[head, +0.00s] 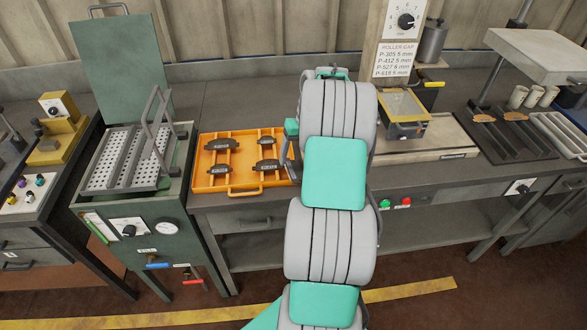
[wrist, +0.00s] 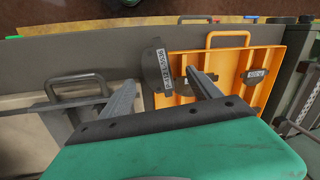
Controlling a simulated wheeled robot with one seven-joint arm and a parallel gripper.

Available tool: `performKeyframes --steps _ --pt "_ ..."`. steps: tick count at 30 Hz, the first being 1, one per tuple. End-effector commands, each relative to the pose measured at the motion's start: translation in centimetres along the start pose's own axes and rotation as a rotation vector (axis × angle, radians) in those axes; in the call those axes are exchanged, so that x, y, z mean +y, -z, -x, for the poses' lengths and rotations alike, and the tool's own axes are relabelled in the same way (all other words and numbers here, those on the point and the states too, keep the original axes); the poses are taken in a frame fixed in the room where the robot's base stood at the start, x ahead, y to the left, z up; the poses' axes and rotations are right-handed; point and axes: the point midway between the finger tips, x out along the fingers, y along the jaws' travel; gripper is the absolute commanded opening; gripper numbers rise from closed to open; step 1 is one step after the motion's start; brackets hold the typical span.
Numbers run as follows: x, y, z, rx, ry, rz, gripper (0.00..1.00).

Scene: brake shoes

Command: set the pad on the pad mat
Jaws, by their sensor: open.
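Several dark curved brake pads lie in an orange tray (head: 240,190), such as one pad (head: 222,143) at the back left. In the wrist view, a dark curved pad (wrist: 156,66) with a white label shows between and beyond my fingers, overlapping the left edge of the tray (wrist: 228,61). I cannot tell whether it rests there or is raised. My gripper (wrist: 160,85) is open, its two grey fingers wide apart, over the bench and tray edge. In the head view my arm hides most of the gripper. I cannot pick out the pad mat for sure; part of the bench is hidden behind my arm.
Left of the tray stands a green-lidded washer with a perforated basket (head: 125,160). Right of my arm are a yellow-framed press (head: 404,108) on a pale base and a dark slotted rack (head: 490,140). A grey handle (wrist: 76,84) shows left in the wrist view.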

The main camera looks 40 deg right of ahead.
Motion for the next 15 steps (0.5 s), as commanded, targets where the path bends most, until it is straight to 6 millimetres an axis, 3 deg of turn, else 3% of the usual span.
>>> performKeyframes --steps 7,15 --pt "0.5 -0.3 -4.0 -0.002 0.001 0.002 0.73" --pt "0.6 -0.2 -4.6 0.001 -0.001 0.001 0.72"
